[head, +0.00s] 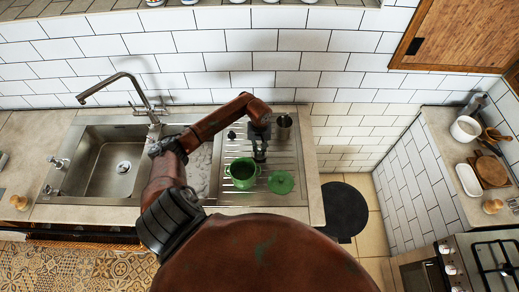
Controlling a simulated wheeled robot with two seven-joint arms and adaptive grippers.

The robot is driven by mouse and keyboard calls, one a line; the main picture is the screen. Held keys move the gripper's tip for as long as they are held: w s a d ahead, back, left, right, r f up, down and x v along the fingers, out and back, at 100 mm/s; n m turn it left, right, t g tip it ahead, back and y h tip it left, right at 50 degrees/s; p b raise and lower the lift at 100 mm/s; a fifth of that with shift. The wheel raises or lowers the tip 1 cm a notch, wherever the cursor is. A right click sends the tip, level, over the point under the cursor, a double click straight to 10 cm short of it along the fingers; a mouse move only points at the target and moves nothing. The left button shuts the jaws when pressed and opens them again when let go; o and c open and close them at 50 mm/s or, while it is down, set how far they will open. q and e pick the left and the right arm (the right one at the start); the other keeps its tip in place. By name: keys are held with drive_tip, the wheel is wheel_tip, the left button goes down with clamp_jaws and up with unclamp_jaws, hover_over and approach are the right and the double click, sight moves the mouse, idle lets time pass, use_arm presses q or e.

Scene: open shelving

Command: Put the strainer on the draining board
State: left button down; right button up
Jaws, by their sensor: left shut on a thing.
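My left gripper (260,157) points down over the ribbed metal draining board (297,196), right of the sink. It is shut, its fingertips at the right rim of a green pot (242,175). The pot looks upright and open at the top; whether it touches the board is unclear. I cannot clearly make out a strainer; a small metal cup-like vessel (284,131) stands at the board's back right, and its kind is hard to tell. My right gripper is not in view.
A round green lid (281,183) lies right of the pot. A small dark object (231,135) is behind the pot. The empty sink (105,165) with its tap (155,111) is left. Tiled wall closes the back. A stove (495,262) is at lower right.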

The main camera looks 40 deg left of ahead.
sight(260, 150)
use_arm(q)
drive_tip(key=shift+f, duration=0.1)
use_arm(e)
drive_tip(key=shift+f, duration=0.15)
use_arm(q)
drive_tip(key=shift+f+b, duration=0.1)
drive_tip(key=shift+b, duration=0.2)
drive_tip(key=c, duration=1.9)
unclamp_jaws()
drive_tip(key=shift+c, duration=0.2)
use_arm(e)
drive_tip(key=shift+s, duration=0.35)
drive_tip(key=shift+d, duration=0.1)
use_arm(q)
drive_tip(key=shift+r+p, duration=0.35)
drive_tip(key=shift+r, duration=0.05)
wheel_tip(260, 150, up, 12)
drive_tip(key=b, duration=0.2)
drive_tip(key=shift+f, duration=0.15)
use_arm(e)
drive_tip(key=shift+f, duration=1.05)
